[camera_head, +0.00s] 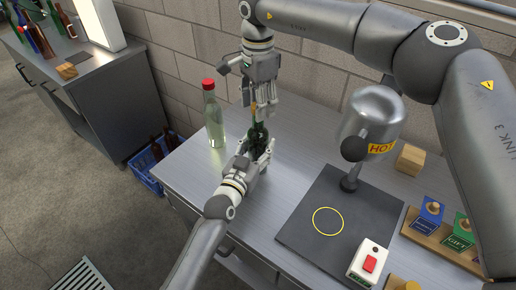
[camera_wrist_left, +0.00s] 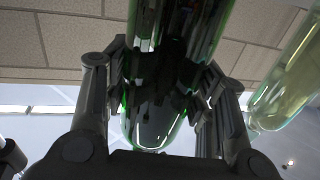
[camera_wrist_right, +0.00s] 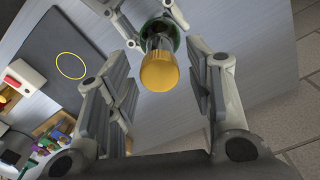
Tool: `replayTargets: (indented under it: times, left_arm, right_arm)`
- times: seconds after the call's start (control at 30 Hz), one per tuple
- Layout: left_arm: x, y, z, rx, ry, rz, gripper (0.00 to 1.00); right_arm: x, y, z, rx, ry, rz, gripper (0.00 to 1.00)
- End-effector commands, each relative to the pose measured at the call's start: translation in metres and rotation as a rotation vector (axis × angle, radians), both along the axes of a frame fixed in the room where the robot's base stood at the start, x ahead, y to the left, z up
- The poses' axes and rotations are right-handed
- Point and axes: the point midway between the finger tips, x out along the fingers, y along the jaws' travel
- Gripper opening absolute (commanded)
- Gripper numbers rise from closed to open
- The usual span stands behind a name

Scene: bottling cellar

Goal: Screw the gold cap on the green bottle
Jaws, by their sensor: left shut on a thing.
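The green bottle (camera_head: 258,129) stands upright above the steel bench, and it fills the middle of the left wrist view (camera_wrist_left: 165,85). My left gripper (camera_head: 257,152) is shut around its body. The gold cap (camera_wrist_right: 158,72) sits at the top of the bottle's neck in the right wrist view; how far it is threaded cannot be told. It shows as a small gold spot in the head view (camera_head: 254,107). My right gripper (camera_head: 262,97) points down over the neck. Its fingers are open on both sides of the cap, with gaps visible.
A clear bottle with a red cap (camera_head: 215,120) stands close, left of the grippers. To the right are a metal heater marked HOT (camera_head: 374,108), a dark mat (camera_head: 300,228), a white box with a red button (camera_head: 368,264) and a wooden rack (camera_head: 437,238).

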Motion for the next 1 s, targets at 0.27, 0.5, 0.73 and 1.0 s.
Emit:
replayTargets:
  times: [0.27, 0.5, 0.73, 1.0]
  left_arm:
    - [0.0001, 0.0002, -0.0001, 0.001, 0.000, 0.000, 0.00]
    - [0.0000, 0.0001, -0.0001, 0.001, 0.000, 0.000, 0.00]
    - [0.0000, 0.0000, 0.0000, 0.002, -0.001, 0.000, 0.00]
    - [0.0000, -0.0001, 0.0000, 0.002, -0.001, 0.000, 0.00]
  right_arm:
    - [0.0001, 0.0000, 0.0005, 0.000, 0.000, 0.000, 0.13]
    - [0.0001, 0.0001, 0.0006, 0.001, -0.001, -0.027, 0.00]
    - [-0.0001, 0.0000, 0.0005, 0.001, 0.001, -0.338, 0.00]
    - [-0.0001, 0.0000, 0.0003, 0.002, 0.001, -0.805, 0.00]
